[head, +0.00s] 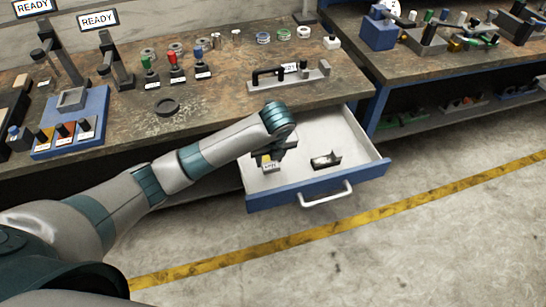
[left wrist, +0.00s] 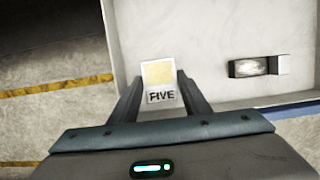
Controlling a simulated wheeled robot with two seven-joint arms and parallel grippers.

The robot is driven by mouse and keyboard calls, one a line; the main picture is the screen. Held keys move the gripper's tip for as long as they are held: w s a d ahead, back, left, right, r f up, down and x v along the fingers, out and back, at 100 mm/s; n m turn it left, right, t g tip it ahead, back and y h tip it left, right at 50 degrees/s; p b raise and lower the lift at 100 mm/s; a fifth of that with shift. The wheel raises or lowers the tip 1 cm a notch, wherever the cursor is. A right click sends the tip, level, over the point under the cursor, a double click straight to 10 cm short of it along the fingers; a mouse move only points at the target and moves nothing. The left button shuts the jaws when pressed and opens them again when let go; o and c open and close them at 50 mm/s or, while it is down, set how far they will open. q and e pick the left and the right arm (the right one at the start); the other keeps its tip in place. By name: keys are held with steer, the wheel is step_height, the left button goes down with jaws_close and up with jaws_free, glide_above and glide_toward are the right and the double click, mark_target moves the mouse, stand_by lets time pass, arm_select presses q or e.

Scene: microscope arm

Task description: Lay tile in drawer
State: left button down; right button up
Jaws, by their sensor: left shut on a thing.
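The drawer (head: 345,180) is open below the workbench, with a blue front and a silver handle. My left gripper (head: 268,158) reaches down over the left part of the drawer. It is shut on a tile (head: 269,166) with a yellow face and a white label. In the left wrist view the tile (left wrist: 158,80) sits between the two fingers (left wrist: 158,92), its label reading FIVE. I cannot tell whether the tile touches the drawer floor. A small dark holder with a pale face (head: 326,161) lies in the drawer to the right, apart from the tile. My right gripper is not in view.
The workbench (head: 210,100) above the drawer holds a blue tray (head: 72,140) with coloured tiles, several knobbed pieces and a black-handled fixture (head: 290,75). A second bench (head: 450,60) stands at the right. The drawer floor between tile and holder is clear.

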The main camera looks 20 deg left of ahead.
arm_select(q)
steer(key=w+f, duration=0.2)
steer(key=w, duration=0.1)
steer(key=w+f, duration=0.1)
steer(key=w, duration=0.1)
steer(key=shift+w+a, duration=0.1)
steer(key=shift+a, duration=0.2)
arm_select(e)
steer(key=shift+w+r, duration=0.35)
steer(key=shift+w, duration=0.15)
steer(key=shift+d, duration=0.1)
arm_select(q)
steer(key=shift+f+p, duration=0.7)
steer(key=shift+f, duration=1.3)
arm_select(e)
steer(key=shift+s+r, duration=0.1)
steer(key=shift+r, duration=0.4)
arm_select(q)
steer(key=shift+f, duration=0.1)
steer(key=c, duration=1)
jaws_free()
